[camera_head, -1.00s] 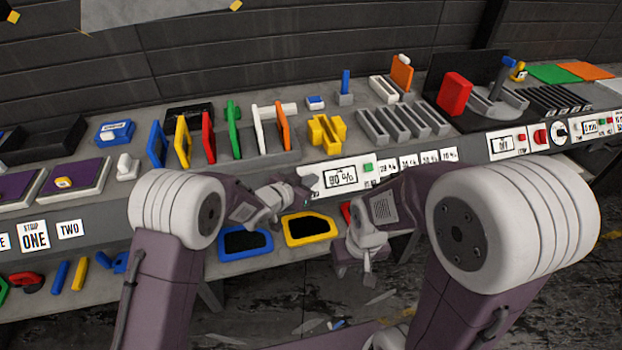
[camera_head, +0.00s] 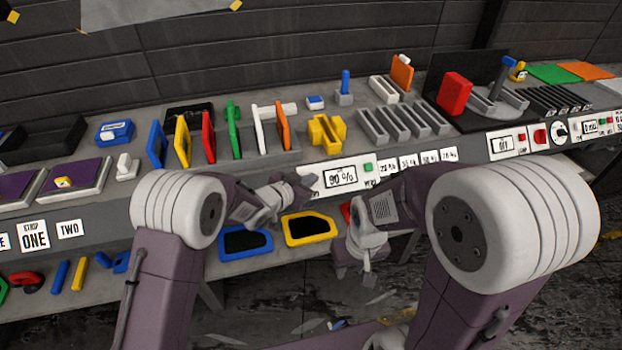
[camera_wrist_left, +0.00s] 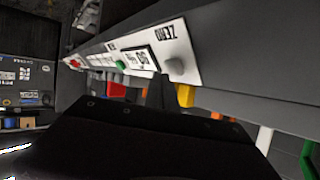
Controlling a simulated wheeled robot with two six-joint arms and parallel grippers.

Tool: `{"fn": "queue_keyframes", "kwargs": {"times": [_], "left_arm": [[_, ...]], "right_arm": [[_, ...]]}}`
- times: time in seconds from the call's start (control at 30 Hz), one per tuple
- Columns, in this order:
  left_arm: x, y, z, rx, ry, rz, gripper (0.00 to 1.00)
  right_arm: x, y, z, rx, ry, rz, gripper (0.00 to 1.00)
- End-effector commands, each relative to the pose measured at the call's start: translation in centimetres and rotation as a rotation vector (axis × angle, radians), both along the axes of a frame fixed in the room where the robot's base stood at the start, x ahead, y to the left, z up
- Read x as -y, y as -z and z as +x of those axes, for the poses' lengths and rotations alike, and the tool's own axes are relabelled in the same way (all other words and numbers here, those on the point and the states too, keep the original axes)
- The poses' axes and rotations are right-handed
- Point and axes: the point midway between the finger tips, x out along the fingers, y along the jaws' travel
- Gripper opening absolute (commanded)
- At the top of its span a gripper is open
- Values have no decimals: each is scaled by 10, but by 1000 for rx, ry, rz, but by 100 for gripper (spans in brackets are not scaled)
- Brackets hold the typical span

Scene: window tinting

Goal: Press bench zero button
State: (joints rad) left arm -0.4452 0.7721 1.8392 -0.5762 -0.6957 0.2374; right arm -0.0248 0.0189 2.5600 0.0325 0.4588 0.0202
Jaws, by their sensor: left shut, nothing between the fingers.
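The bench front panel (camera_head: 340,178) carries a display reading 90 %. In the left wrist view the ZERO label (camera_wrist_left: 156,37) sits above a round grey button (camera_wrist_left: 175,66) on that panel. My left gripper (camera_head: 309,186) is shut and empty, close in front of the panel's left end, where it hides the grey button from the head view. In the left wrist view my fingertips (camera_wrist_left: 160,80) are just beside the button; I cannot tell whether they touch it. My right gripper (camera_head: 368,270) hangs low in front of the bench; its jaws are unclear.
A green button (camera_head: 368,167) is right of the display; it also shows in the left wrist view (camera_wrist_left: 122,62). Yellow-framed (camera_head: 309,228) and blue-framed (camera_head: 245,242) pieces lie on the lower shelf. Colored panels stand in a rack (camera_head: 265,161) on the bench.

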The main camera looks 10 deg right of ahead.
Motion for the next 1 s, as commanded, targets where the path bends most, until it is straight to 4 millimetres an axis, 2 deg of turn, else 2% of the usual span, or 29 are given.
{"fn": "queue_keyframes", "kwargs": {"times": [1.0], "left_arm": [[0,7,7,0,0,0,0]], "right_arm": [[0,2,0,0,0,0,36]]}}
